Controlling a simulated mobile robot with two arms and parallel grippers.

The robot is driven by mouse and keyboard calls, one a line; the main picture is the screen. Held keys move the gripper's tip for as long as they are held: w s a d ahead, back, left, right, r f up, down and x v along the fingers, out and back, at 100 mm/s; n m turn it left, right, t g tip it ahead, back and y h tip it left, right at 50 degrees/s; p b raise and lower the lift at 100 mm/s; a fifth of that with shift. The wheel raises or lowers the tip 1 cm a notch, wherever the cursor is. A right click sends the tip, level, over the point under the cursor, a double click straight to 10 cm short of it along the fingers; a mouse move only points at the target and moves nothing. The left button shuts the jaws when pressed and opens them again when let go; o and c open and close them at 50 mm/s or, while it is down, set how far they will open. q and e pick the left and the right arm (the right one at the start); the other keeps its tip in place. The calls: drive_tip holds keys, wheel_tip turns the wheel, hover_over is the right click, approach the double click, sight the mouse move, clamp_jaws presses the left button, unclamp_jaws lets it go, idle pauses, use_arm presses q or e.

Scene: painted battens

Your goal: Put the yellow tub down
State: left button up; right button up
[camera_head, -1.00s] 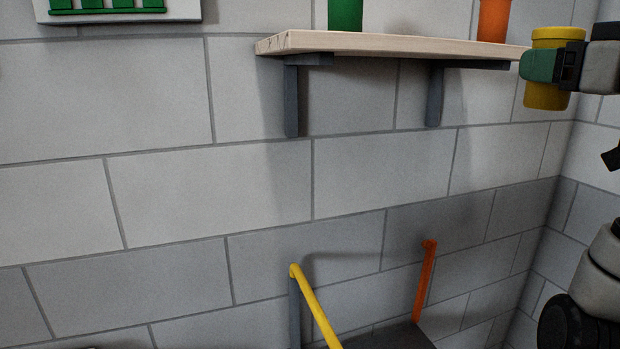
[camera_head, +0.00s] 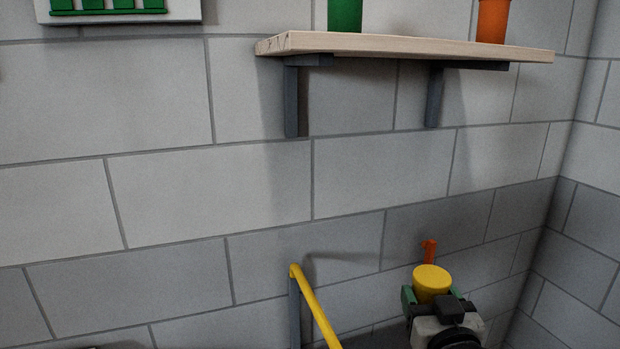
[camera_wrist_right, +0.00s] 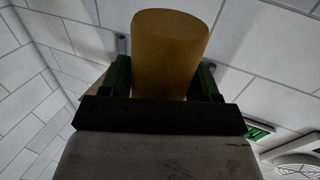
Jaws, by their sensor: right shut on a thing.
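The yellow tub (camera_head: 432,279) is low at the right of the head view, in front of the wall. My right gripper (camera_head: 430,297) is shut on it, with a green finger on either side. The tub looks upright, and its lower part is hidden behind the gripper. In the right wrist view the tub (camera_wrist_right: 168,55) stands between the green fingers (camera_wrist_right: 165,78). I cannot tell whether anything touches it from below. My left gripper is not in view.
A wooden shelf (camera_head: 400,46) on grey brackets holds a green tub (camera_head: 345,14) and an orange tub (camera_head: 493,20). Below, a yellow bar (camera_head: 316,308) and an orange bar (camera_head: 430,250) rise beside a dark surface (camera_head: 385,335). A green-slotted panel (camera_head: 120,10) hangs upper left.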

drive_tip(key=s+f, duration=1.4)
drive_tip(key=f, duration=0.1)
drive_tip(key=shift+f, duration=0.15)
drive_tip(key=shift+a, duration=0.1)
